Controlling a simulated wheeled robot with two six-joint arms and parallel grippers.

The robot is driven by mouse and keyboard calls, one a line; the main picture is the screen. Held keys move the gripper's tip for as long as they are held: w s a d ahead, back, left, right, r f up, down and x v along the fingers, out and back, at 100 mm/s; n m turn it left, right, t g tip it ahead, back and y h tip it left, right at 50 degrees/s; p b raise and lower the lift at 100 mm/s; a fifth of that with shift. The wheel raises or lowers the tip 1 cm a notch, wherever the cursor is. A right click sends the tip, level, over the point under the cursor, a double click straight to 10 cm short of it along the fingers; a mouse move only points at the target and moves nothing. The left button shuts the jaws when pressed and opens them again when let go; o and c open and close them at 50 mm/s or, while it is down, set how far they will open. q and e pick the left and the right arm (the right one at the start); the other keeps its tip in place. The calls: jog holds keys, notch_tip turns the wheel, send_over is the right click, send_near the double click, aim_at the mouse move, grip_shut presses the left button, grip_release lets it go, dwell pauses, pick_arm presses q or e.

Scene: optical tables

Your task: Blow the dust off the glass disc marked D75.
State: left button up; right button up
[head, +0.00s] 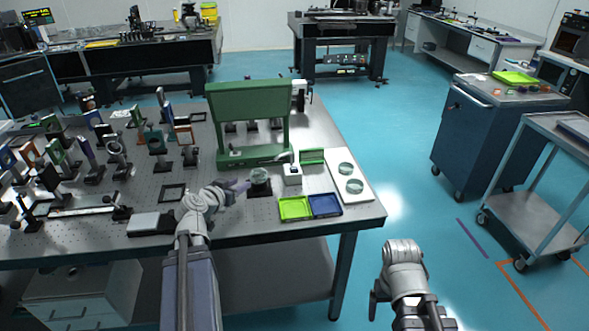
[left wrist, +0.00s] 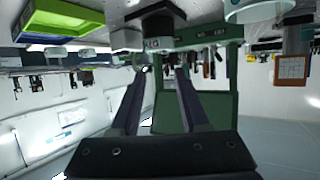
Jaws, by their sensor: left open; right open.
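A clear glass disc (head: 260,174) rests on a small black stand on the near part of the optical table. Two more glass discs, the far one (head: 345,168) and the near one (head: 354,187), lie on a white board to the right. I cannot read which disc is marked D75. My left gripper (head: 243,186) is open and empty, just left of the stand; its two fingers (left wrist: 160,100) show apart in the left wrist view. My right gripper (head: 376,294) hangs off the table at the front right, its fingertips hardly visible. A small white object with a spout (head: 292,175) stands right of the stand.
A tall green frame (head: 249,101) stands behind the stand. A yellow-green tray (head: 294,208) and a blue tray (head: 325,205) lie near the front edge. Many mounted optics crowd the table's left. A blue cabinet (head: 478,132) and a cart (head: 545,178) stand right, across open floor.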

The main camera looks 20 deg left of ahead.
pick_arm(q)
grip_shut()
dwell(1.0)
